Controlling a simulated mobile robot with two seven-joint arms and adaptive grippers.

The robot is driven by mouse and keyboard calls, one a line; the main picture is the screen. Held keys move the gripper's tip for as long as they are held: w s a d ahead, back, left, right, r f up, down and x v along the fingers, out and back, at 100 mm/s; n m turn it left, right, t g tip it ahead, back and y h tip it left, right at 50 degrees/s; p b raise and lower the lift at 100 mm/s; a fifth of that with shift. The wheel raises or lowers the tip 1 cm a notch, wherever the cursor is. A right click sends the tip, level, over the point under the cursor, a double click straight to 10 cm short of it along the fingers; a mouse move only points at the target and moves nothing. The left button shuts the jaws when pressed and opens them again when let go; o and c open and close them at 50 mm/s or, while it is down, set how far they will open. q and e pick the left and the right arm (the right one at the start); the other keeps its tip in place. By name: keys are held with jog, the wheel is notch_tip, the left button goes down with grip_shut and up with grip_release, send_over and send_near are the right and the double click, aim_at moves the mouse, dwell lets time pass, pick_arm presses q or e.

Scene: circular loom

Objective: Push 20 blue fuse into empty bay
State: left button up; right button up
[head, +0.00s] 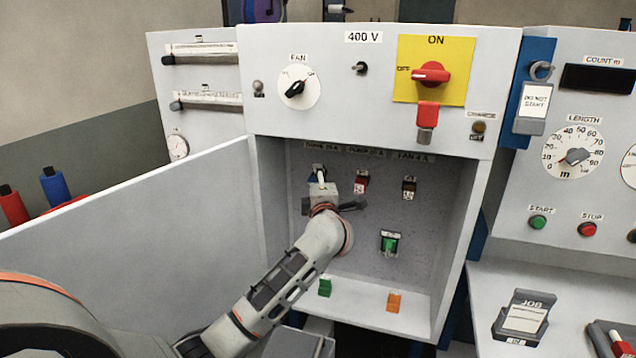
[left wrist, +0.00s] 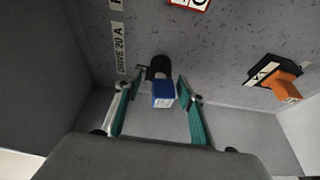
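The blue fuse (left wrist: 163,93) is at the upper left bay of the cabinet, beside the DRIVE 20 A label (left wrist: 120,50). A dark round part (left wrist: 158,68) shows directly behind it; I cannot tell how deep the fuse sits. In the head view only a bit of blue (head: 317,170) shows past my gripper. My left gripper (head: 322,190) reaches into the cabinet in front of that bay. In the left wrist view its two fingers (left wrist: 160,82) stand apart on either side of the fuse, with a gap showing. My right gripper is not in view.
A red fuse (head: 361,182) and a dark brown fuse (head: 409,187) are to the right in the same row. A green fuse (head: 390,244) is lower. Green (head: 325,287) and orange (head: 394,302) pieces are on the cabinet floor. The open door (head: 150,225) borders the left side.

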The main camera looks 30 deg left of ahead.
pick_arm(q)
jog(key=shift+s+d, duration=0.1)
jog(key=shift+s, duration=0.05)
jog(key=v, duration=1.1)
jog(key=shift+s+d, duration=0.3)
jog(key=shift+a, duration=0.1)
jog(key=c, duration=1.1)
jog(key=shift+a+n+b, duration=0.4)
jog(key=shift+n+b, duration=0.45)
jog(key=shift+n, duration=0.25)
grip_shut()
jog(key=w+a+n+t+b, duration=0.1)
jog(key=w+a+n+b, duration=0.1)
jog(key=n+b, duration=0.3)
jog(key=w+a+f+n+t+h+b, duration=0.1)
jog(key=w+a+n+t+b, duration=0.1)
jog(key=n+b, duration=0.4)
jog(key=a+n, duration=0.1)
jog(key=n, duration=0.2)
jog(key=shift+w+a+f+n, duration=0.15)
jog(key=shift+w+f+n, duration=0.1)
jog(key=shift+n, duration=0.15)
